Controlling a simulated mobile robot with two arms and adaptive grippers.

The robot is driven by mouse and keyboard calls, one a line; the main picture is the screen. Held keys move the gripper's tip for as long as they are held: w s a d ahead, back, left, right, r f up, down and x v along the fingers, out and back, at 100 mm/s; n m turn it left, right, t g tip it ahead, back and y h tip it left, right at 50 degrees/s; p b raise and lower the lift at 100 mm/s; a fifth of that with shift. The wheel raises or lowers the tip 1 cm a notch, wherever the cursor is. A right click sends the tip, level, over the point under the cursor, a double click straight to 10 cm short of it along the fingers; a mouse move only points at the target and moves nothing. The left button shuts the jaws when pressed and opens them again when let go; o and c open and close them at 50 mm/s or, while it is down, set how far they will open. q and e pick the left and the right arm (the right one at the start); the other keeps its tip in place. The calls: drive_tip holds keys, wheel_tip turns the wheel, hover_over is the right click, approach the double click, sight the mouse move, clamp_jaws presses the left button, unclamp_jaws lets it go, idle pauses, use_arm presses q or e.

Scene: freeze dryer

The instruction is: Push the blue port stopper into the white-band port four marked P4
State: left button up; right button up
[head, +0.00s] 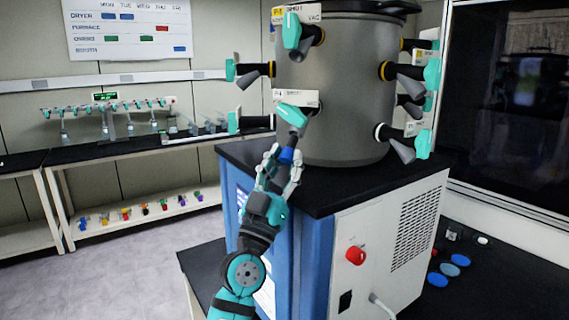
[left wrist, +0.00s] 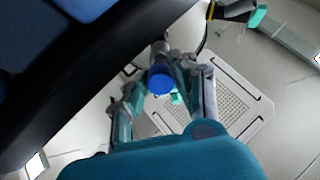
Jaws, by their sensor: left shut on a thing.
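The blue port stopper (head: 287,155) is between the fingers of my left gripper (head: 283,163), which is shut on it. The stopper's round blue end (left wrist: 161,78) faces the camera in the left wrist view, with gripper fingers on both sides. The port with a white label (head: 297,98) and a teal valve handle (head: 292,115) is on the lower front of the grey chamber, just above the gripper. Its label is too small to read surely. I cannot tell whether the stopper touches the port; its front end is hidden. My right gripper is not in view.
The grey chamber (head: 345,90) stands on a blue and white machine with a black top (head: 335,187). Several other ports with teal handles (head: 432,74) stick out around it. Blue discs (head: 450,270) lie on the black bench at right.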

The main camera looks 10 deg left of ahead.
use_arm(q)
drive_tip(key=shift+x, duration=0.75)
idle(0.4)
drive_tip(key=shift+w+r+p, duration=0.4)
drive_tip(key=shift+r, duration=0.1)
idle(0.6)
drive_tip(key=o, duration=0.5)
drive_tip(key=shift+d, duration=0.1)
drive_tip(key=o, duration=0.5)
drive_tip(key=shift+w+f, duration=0.1)
drive_tip(key=shift+w, duration=0.05)
drive_tip(key=v, duration=1.2)
